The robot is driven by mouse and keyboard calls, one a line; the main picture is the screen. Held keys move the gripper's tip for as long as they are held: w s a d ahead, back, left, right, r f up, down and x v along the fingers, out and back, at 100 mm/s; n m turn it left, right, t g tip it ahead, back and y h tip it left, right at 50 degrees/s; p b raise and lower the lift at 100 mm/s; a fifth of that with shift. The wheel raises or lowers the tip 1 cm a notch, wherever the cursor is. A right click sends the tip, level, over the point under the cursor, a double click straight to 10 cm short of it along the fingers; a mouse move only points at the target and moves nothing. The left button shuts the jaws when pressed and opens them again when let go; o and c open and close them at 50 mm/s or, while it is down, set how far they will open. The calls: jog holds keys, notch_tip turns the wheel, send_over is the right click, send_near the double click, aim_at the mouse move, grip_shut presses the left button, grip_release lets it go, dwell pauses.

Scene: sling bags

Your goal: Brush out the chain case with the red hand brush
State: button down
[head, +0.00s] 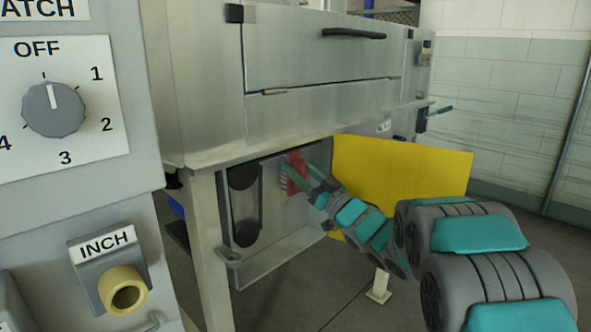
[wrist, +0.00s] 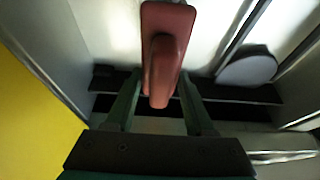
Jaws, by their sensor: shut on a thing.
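The red hand brush (head: 291,174) is inside the open chain case (head: 285,237), near its upper right. My gripper (head: 307,170) reaches in from the right and is shut on the brush. In the wrist view the red brush (wrist: 167,22) extends ahead of my gripper (wrist: 160,103), its handle between the two green fingers. The brush head is close to the pale case wall; whether it touches cannot be told. A dark upright chain loop (head: 243,205) is on the case's left side, apart from the brush. Bristles and any dirt cannot be made out clearly.
A yellow panel (head: 405,180) stands open just right of the case, close beside my arm. In the wrist view a round grey part (wrist: 247,68) lies right of the brush. A control panel with a dial (head: 53,108) fills the left foreground. A machine leg (head: 209,250) stands left of the case.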

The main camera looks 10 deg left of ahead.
aim_at(305, 164)
jog(key=s+d, duration=0.1)
jog(key=s+d+r, duration=0.1)
jog(key=d, duration=0.1)
jog(key=shift+d, duration=0.1)
jog(key=shift+s+d, duration=0.45)
jog(key=shift+d, duration=0.05)
jog(key=shift+s+f, duration=0.1)
jog(key=shift+f, duration=0.1)
jog(key=shift+d, duration=0.1)
jog(key=shift+s+d, duration=0.95)
jog(key=shift+d, duration=0.15)
